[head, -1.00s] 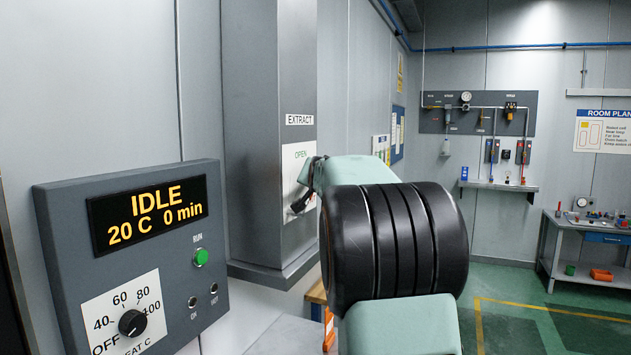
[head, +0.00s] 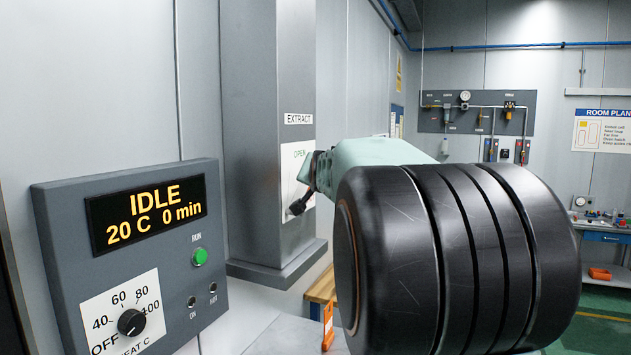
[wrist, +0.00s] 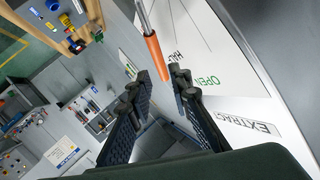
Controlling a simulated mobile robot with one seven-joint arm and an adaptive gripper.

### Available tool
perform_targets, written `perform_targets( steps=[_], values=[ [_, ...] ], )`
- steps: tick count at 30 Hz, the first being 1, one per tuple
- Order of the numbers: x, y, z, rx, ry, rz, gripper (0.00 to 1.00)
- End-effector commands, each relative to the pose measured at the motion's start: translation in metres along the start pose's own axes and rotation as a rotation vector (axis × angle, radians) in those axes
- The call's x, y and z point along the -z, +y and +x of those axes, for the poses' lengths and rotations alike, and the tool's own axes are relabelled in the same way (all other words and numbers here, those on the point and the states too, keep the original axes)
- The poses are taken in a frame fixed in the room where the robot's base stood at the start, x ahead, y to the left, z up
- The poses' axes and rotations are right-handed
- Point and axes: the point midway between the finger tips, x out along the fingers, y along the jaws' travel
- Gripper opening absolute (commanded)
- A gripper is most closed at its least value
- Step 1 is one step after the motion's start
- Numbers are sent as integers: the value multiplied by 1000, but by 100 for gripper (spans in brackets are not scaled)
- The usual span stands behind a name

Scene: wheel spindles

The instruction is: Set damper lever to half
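The damper lever shows in the wrist view as a metal rod with an orange handle (wrist: 156,58). It lies over a white scale plate (wrist: 215,45), which also shows in the head view (head: 291,160). The plate reads OPEN, with a partly covered word like HALF nearer the lever. The handle lies on the side of that word away from OPEN. My gripper (wrist: 158,74) is open, its dark fingers on either side of the handle's end. I cannot tell how deep the handle sits between them. In the head view my gripper (head: 302,190) is small, in front of the plate, and the lever cannot be made out.
The plate is on a grey duct (head: 250,120) labelled EXTRACT. A control panel (head: 130,250) reading IDLE, 20 C, 0 min stands at the near left. A wooden-topped bench (head: 320,285) is below the duct. My arm hides much of the head view's right side.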

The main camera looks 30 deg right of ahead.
Motion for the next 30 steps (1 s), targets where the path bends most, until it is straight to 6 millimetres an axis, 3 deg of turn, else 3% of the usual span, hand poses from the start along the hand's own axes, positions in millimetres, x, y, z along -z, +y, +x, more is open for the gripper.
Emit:
perform_targets(
  steps=[3, 12, 25, 30],
  values=[
    [-1, -1, -20, 3, -1, 0, 19],
    [0, 0, -41, 1, -1, 1, 19],
    [-1, 1, -43, -1, -1, 2, 19],
    [-9, 14, -41, -14, -1, 9, 19]
  ],
)
